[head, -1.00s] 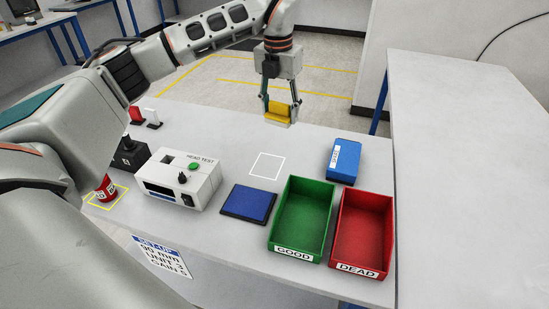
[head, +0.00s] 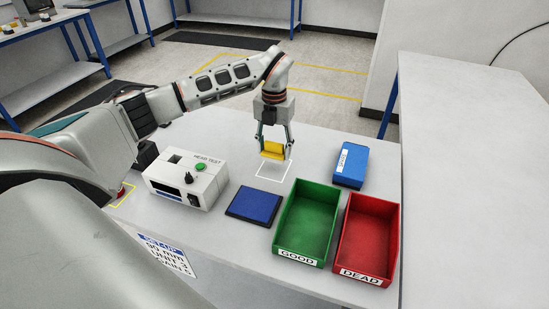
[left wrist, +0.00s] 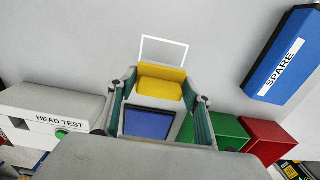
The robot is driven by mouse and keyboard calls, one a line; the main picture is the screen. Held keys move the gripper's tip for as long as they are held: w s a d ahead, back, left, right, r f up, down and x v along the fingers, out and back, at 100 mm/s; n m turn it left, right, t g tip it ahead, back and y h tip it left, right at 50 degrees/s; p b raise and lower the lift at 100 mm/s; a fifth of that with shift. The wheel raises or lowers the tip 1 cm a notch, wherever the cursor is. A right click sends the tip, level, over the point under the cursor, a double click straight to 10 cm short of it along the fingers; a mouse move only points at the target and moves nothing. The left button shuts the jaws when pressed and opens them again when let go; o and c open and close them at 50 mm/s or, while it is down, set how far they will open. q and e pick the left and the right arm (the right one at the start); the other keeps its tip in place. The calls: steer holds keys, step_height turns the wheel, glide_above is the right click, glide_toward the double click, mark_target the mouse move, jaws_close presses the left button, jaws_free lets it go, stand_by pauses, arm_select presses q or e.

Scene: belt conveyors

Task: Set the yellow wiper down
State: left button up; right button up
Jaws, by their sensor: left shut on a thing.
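The yellow wiper (head: 272,149) is between the fingers of my left gripper (head: 273,146), which is shut on it. In the head view it appears just at the far edge of the white outlined square (head: 274,171) on the bench. In the left wrist view the yellow wiper (left wrist: 161,83) sits between the fingertips, with the white outline (left wrist: 165,39) beyond it. I cannot tell for sure whether the wiper touches the bench. My right gripper is not in view.
A blue pad (head: 254,205) lies near the outline. A green GOOD bin (head: 281,243), a red DEAD bin (head: 344,254) and a blue SPARE box (head: 350,165) stand to the right. The white HEAD TEST box (head: 187,180) stands to the left.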

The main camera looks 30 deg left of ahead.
mark_target(275, 151)
arm_select(q)
steer(key=shift+f, duration=2.2)
steer(key=o, duration=1)
steer(key=shift+r, duration=0.2)
step_height(275, 151, up, 12)
steer(key=shift+f+b, duration=0.1)
steer(key=shift+b, duration=0.3)
steer(key=shift+s+f, duration=0.1)
